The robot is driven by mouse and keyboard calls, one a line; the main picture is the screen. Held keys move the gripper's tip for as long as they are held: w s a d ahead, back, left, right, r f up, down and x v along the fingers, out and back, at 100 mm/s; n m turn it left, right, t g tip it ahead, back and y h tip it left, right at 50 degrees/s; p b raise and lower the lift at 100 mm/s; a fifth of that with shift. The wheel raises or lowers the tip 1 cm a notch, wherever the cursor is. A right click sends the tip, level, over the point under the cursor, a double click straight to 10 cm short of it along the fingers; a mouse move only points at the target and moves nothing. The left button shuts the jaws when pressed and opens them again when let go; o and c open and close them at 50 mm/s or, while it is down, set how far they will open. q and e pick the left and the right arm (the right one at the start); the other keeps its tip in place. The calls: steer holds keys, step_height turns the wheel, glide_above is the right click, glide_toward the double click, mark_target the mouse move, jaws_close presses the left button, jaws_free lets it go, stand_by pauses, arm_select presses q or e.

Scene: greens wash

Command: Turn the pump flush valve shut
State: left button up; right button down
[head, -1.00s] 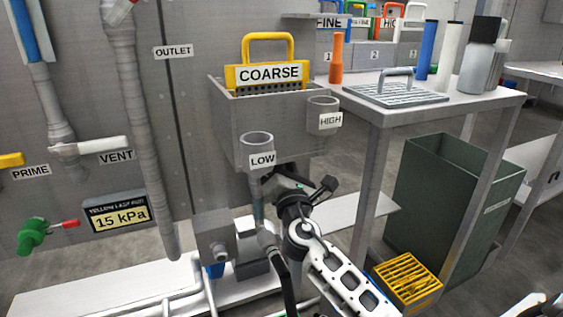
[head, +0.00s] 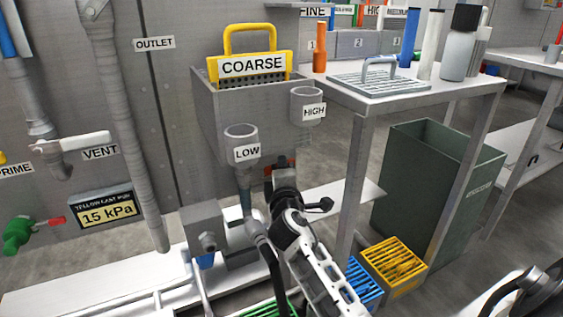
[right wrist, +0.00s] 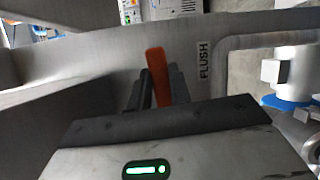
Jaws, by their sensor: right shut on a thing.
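The orange flush valve handle (right wrist: 157,65) stands up between the fingers of my right gripper (right wrist: 160,93) in the right wrist view. The gripper is shut on it. A FLUSH label (right wrist: 204,60) sits just right of the handle, near a grey pipe (right wrist: 265,40). In the head view my right gripper (head: 283,172) is below the grey tank (head: 268,130), to the right of the LOW cup (head: 241,140). There the valve is mostly hidden by the gripper and wrist. My left gripper is not in view.
A yellow COARSE basket (head: 252,68) sits in the tank above. A HIGH cup (head: 306,103) is on its right side. A grey pump box (head: 205,228) stands left of my forearm. A table (head: 420,90) and a green bin (head: 410,190) are at the right.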

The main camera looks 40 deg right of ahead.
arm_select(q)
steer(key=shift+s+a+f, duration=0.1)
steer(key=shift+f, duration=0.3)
arm_select(e)
steer(key=shift+f+m, duration=0.5)
steer(key=shift+m, duration=0.1)
steer(key=shift+g, duration=0.4)
steer(key=c, duration=1.3)
jaws_free()
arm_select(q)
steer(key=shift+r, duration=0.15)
